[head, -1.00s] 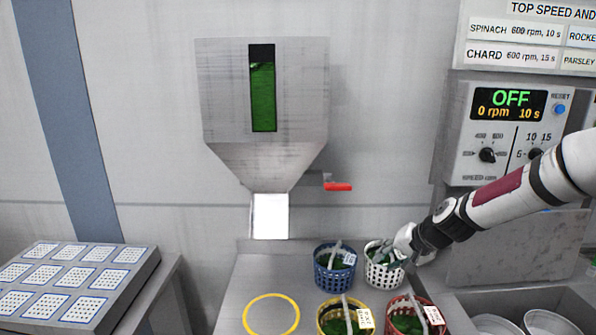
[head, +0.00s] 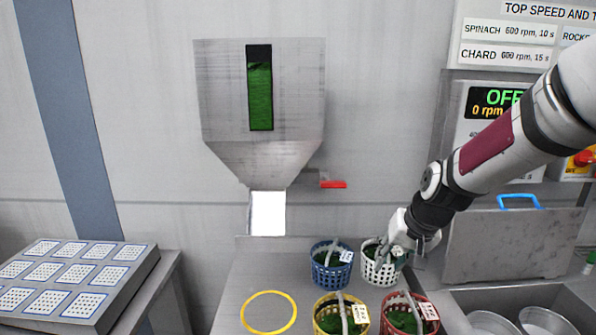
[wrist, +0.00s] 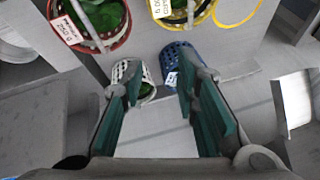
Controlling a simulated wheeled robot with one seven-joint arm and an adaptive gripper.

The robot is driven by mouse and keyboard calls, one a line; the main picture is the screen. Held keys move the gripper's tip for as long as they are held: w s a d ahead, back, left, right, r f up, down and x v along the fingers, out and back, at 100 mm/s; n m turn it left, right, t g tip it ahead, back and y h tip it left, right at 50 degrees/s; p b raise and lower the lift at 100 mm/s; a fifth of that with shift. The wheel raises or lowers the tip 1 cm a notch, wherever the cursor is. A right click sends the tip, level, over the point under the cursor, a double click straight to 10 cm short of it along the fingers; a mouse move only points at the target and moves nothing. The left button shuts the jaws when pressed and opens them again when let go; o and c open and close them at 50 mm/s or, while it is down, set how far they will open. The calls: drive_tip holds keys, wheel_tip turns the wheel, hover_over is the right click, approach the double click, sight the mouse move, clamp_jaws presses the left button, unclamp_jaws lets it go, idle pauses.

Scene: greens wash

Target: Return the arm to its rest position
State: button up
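My gripper (head: 403,250) is just above the white basket (head: 376,272) on the steel counter. In the wrist view my gripper's two fingers (wrist: 160,98) are spread apart, with nothing between them but counter. The white basket (wrist: 147,92) shows beyond the left finger, partly hidden by it. My arm comes in from the upper right of the head view, bent down to the gripper. The gripper covers part of the white basket in the head view.
A blue basket (head: 330,277), a yellow basket (head: 326,330) and a red basket (head: 388,328) with greens stand close by. A yellow ring (head: 247,314) marks bare counter at left. A hopper with a red handle (head: 333,184) hangs behind; a basin (head: 480,297) lies right.

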drive_tip(key=s+r, duration=0.4)
drive_tip(key=s, duration=0.5)
drive_tip(key=s+r+n+h, duration=0.1)
drive_tip(key=s+r, duration=0.3)
drive_tip(key=s, duration=0.6)
drive_tip(key=s+a+r+n, duration=0.1)
drive_tip(key=s+r, duration=0.3)
drive_tip(key=s, duration=0.5)
drive_tip(key=shift+s+r+t+h, duration=0.15)
drive_tip(key=shift+t+h, duration=0.15)
drive_tip(key=shift+h, duration=0.1)
